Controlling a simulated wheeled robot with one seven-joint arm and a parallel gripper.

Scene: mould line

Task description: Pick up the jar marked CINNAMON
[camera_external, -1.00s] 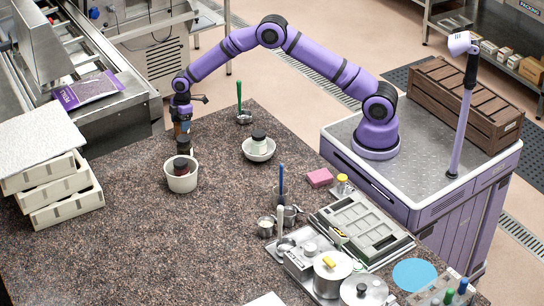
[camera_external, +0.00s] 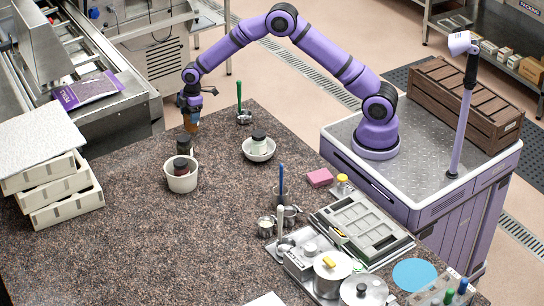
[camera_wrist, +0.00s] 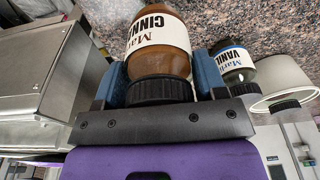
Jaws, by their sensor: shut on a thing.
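The jar marked CINN…, its label partly cut off (camera_wrist: 158,42), is brown with a dark lid and a white label. My gripper (camera_wrist: 163,78) is shut on it, with the blue fingers on either side near the lid. In the external view, my gripper (camera_external: 190,103) points down and the brown jar (camera_external: 191,123) hangs below it, seemingly raised above the far left part of the counter. A dark-lidded jar (camera_external: 184,144) stands behind the white pot in the external view.
The white pot (camera_external: 181,183) holds another dark-lidded jar. A white bowl (camera_external: 259,154) with a jar is to the right, and a green-handled utensil (camera_external: 239,98) is behind it. Stacked trays (camera_external: 65,205) are at left. The middle of the speckled counter (camera_external: 190,245) is clear.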

